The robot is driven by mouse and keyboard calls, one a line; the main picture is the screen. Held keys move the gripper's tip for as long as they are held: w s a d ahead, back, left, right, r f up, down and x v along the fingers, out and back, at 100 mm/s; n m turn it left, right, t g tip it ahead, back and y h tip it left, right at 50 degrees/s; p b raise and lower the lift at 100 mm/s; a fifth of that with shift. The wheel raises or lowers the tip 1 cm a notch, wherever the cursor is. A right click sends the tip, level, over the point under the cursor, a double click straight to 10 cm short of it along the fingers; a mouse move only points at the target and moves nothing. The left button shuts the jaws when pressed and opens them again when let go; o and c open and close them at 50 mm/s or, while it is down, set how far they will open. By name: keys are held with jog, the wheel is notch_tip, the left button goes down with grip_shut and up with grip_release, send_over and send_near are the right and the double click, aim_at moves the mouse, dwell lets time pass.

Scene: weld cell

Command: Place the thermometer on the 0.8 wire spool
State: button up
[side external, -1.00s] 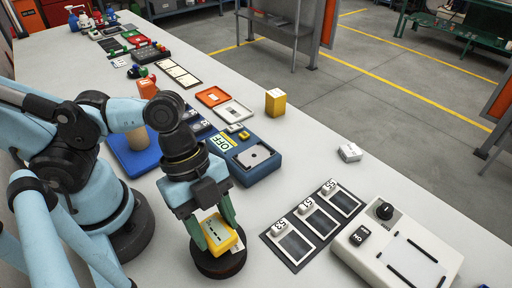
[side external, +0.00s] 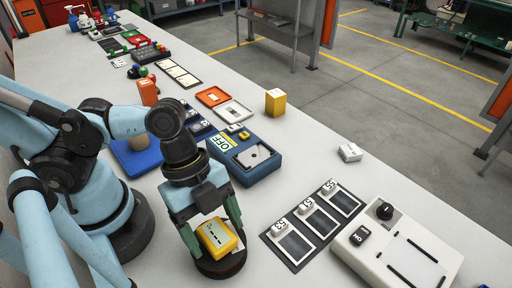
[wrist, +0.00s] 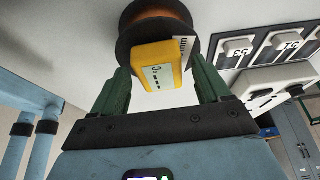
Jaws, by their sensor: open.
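The thermometer (side external: 217,236) is a yellow block with a pale label face. It lies on top of a dark-flanged wire spool (side external: 221,267) at the table's near edge. In the wrist view the thermometer (wrist: 162,66) rests against the spool, whose dark flange and orange-brown winding (wrist: 155,22) show behind it. A white tag on the spool is partly covered, and its number cannot be read. My gripper (side external: 218,246) is open, with its green fingers on both sides of the thermometer. In the wrist view a gap shows beside the fingers (wrist: 160,80).
A dark mat (side external: 298,262) with several numbered white blocks lies right of the spool. A white device with a black knob (side external: 400,250) stands farther right. A blue device marked OFF (side external: 245,160) and a yellow block (side external: 275,102) stand behind. Bare table (side external: 300,165) lies between.

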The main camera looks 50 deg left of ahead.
jog(key=shift+r, duration=0.15)
jog(key=shift+v, duration=3.7)
jog(key=w+a+r+n+t+y, duration=0.1)
jog(key=w+a+n+t+y, duration=0.3)
jog(key=w+a+n, duration=0.9)
jog(key=w+n+t, duration=0.2)
jog(key=n+t, duration=0.1)
jog(key=n, duration=0.2)
jog(key=shift+a+r, duration=0.2)
jog(key=shift+a, duration=0.1)
